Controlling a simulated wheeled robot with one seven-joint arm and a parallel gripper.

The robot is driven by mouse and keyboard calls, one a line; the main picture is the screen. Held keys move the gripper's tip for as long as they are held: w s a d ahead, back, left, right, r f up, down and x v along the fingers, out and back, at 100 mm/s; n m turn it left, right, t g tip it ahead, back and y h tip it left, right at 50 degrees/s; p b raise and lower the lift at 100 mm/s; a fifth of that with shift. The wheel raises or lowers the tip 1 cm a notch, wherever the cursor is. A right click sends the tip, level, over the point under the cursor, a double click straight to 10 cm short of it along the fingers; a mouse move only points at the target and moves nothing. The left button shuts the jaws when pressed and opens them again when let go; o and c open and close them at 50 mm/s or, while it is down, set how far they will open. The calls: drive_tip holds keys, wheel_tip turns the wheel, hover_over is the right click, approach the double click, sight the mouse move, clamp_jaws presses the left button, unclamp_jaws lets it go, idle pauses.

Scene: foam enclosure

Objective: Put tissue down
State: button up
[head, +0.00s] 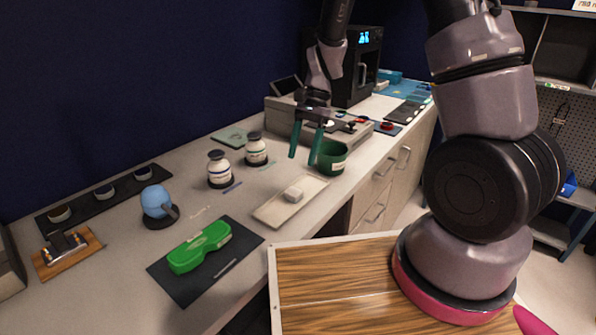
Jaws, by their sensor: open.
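A small whitish block (293,194), which may be the tissue, rests on a flat pale tray (270,212) on the bench. I cannot tell its material at this size. My gripper (302,160) has teal fingers pointing down, spread apart with nothing visible between them. It appears above and behind the pale tray in the picture, apart from the block. The right finger overlaps the edge of a dark green cup (333,157); I cannot tell whether they touch.
Two white jars with dark lids (220,170) stand left of the tray. A green case (200,247) lies on a black mat (180,290) in front. A blue round object (156,202) stands farther left. A black machine (360,70) stands at the back.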

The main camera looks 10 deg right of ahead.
drive_tip(key=s+d+r+n+t, duration=0.15)
drive_tip(key=d+r, duration=0.25)
drive_tip(key=r, duration=0.6)
drive_tip(key=s+d+r+n+t, duration=0.1)
drive_tip(key=d+r+t, duration=0.25)
drive_tip(key=r, duration=0.55)
drive_tip(key=s+d+r+n+t+h, duration=0.1)
drive_tip(key=s+d+r+t, duration=0.4)
drive_tip(key=s+r, duration=0.5)
drive_tip(key=shift+s+d+r+n, duration=0.2)
drive_tip(key=shift+d+n, duration=0.45)
drive_tip(key=shift+d, duration=0.3)
